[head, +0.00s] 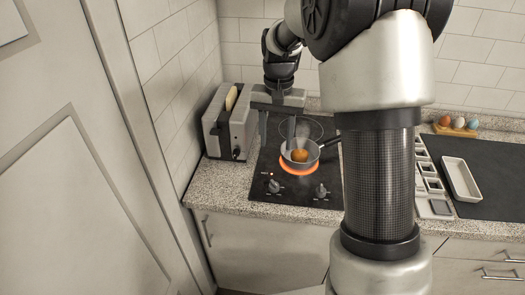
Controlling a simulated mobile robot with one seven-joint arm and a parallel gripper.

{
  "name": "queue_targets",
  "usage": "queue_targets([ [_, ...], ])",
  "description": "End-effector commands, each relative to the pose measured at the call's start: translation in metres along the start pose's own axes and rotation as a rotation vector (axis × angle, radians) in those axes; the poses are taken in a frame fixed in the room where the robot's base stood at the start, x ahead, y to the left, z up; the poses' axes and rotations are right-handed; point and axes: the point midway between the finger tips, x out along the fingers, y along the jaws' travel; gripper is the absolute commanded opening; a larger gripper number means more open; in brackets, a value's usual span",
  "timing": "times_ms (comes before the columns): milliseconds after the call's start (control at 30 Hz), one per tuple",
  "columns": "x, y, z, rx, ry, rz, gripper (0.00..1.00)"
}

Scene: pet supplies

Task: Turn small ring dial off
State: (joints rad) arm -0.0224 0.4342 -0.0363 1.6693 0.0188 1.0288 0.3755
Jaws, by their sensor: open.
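A black cooktop (262,160) is set in the speckled counter. Two dials stand at its front edge: a left dial (273,186) and a right dial (321,191). A small red light (271,174) shows just behind the left dial. The front ring (299,170) glows orange under a small pan (286,161) with an orange-brown thing in it. The back ring is a dark outline. Which dial serves which ring is too small to read. My gripper (278,131) is open above the cooktop's back left, behind the dials and touching neither. Its fingers point down.
A grey toaster (218,135) with bread stands left of the cooktop against the wall. The pan handle (331,142) points right, towards my arm. A white tray (461,180) and egg holder (455,130) lie right. My arm hides the counter's middle.

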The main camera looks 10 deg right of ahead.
Motion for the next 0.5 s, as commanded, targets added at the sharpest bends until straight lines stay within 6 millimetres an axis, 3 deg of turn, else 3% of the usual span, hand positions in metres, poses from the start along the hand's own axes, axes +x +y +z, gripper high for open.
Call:
queue_targets([
  [267,0.029,-0.001,-0.003,0.008,-0.013,0.006,0.45],
  [500,0.081,-0.001,-0.002,0.007,-0.014,0.007,0.45],
])
